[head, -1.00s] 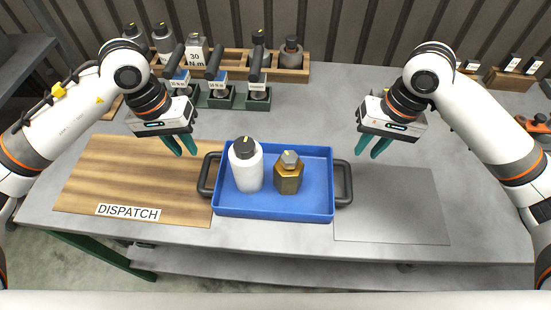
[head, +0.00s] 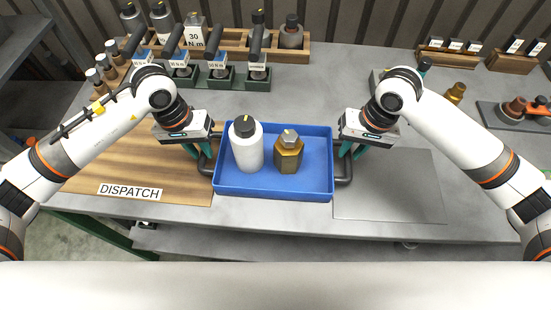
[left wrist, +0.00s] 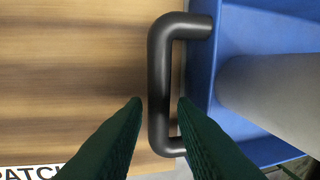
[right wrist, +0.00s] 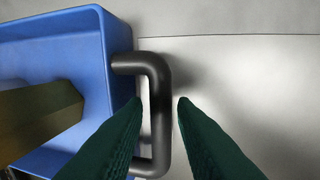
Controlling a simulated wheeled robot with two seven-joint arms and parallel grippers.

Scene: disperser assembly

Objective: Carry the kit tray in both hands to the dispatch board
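The blue kit tray (head: 275,193) sits on the table with a black handle on each side. It holds a white bottle with a black cap (head: 247,148) and a brass hexagonal piece with a grey top (head: 288,154). The wooden dispatch board (head: 135,172) lies left of the tray, under its left handle. My left gripper (head: 203,152) is at the left handle (left wrist: 157,90), its open fingers on either side of the bar. My right gripper (head: 353,152) is at the right handle (right wrist: 160,110), its open fingers on either side of the bar.
A grey marked rectangle (head: 390,188) right of the tray is bare. Green stands with torque tools (head: 220,76) and a wooden rack (head: 235,45) stand behind. More small holders (head: 447,55) are at the back right. The table's front edge is close to the tray.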

